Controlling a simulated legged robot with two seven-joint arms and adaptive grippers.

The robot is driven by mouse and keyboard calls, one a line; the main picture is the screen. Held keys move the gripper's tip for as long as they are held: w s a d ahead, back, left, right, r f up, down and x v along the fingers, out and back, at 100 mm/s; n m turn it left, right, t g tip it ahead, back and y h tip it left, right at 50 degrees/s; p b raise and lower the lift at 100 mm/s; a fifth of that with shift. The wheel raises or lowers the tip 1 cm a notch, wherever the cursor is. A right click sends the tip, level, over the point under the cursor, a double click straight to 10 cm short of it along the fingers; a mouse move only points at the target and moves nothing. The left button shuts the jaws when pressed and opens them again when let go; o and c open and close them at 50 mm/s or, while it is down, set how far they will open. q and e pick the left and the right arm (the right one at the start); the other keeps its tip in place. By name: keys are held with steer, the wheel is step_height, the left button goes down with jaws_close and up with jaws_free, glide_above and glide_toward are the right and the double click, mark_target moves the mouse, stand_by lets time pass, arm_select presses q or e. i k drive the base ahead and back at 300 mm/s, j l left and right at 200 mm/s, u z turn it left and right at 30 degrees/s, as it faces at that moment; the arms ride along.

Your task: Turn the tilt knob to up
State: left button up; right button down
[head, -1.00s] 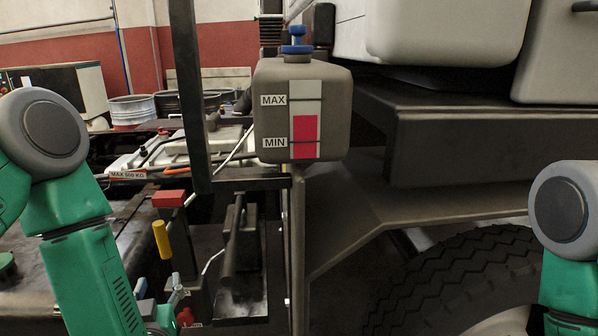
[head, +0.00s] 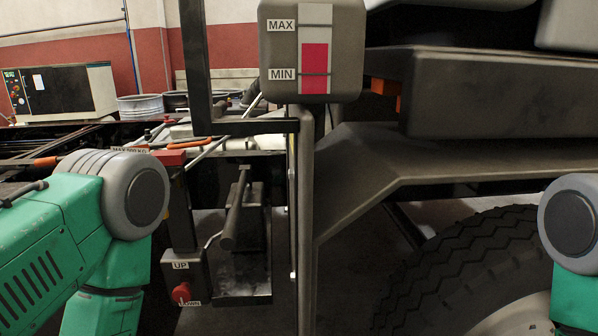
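The tilt knob (head: 181,292) is a small red knob on a dark box (head: 199,270) low in the head view, left of centre. A white UP label (head: 181,265) sits above the knob. A DOWN label (head: 190,303) sits below it, partly covered by the knob. The knob lies close to the DOWN label, but its exact setting is hard to tell. My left arm comes in at the left, just left of the box, and my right arm shows at the right edge. Neither gripper is in view.
A grey tank (head: 347,45) with MAX and MIN labels hangs above on a post (head: 305,220). A dark lever (head: 234,210) stands right of the knob box. A large tyre (head: 450,265) fills the lower right. A red block (head: 169,157) sits above the box.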

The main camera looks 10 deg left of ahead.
mark_target(182, 294)
steer(key=u, duration=1.1)
